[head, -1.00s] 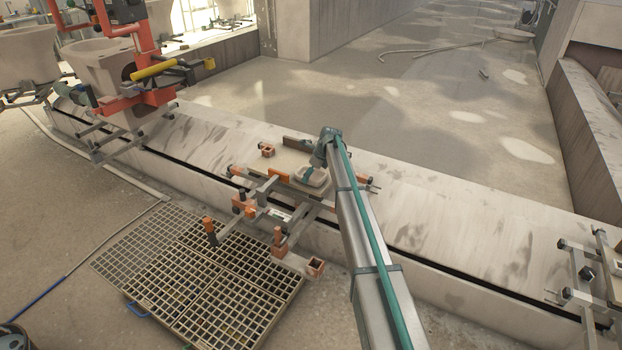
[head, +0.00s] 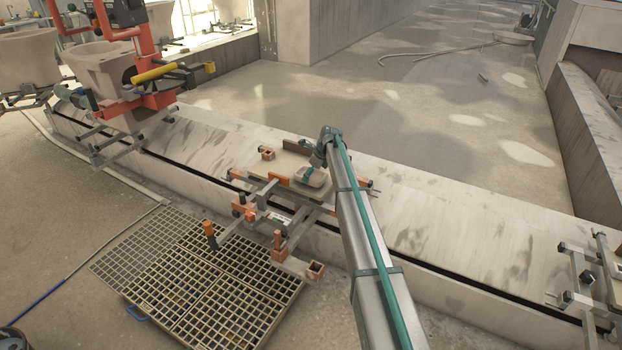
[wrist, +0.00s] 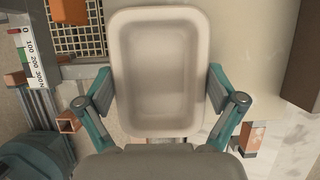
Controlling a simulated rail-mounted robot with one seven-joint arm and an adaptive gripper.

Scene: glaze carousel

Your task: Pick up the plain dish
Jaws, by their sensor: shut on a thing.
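The plain dish is a cream, shallow rectangular dish with rounded corners and a raised rim. In the wrist view the dish (wrist: 160,75) fills the middle, with its open side facing the camera. My gripper (wrist: 160,95) is shut on it, with one teal finger against each long side. In the head view the dish (head: 314,179) is at the end of my arm, over the pale board of the fixture on the ledge. My gripper (head: 313,172) is partly hidden there by my own wrist. I cannot tell whether the dish touches the board beneath.
The fixture (head: 268,197) has metal bars and orange pads around the dish. A floor grating (head: 190,275) lies in front. A red-framed stand (head: 150,100) with a large basin (head: 103,67) is at left. Another metal frame (head: 583,285) stands at right. The ledge between is clear.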

